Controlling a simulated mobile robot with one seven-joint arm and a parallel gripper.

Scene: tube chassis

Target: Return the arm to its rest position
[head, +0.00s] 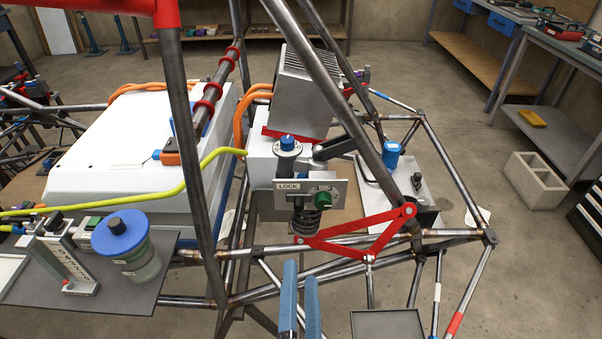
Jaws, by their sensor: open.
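My gripper (300,272) shows at the bottom centre as two upright blue fingers with a narrow gap between them. It is open, and I see nothing between the fingers. The rest of my arm is out of the frame.
A red triangular link (350,235) and a LOCK plate (272,196) are just above the gripper. A grey shelf (130,290) holds a blue-lidded jar (122,235) at left. A small dark tray (388,325) is at lower right. Floor at right is clear near a concrete block (535,180).

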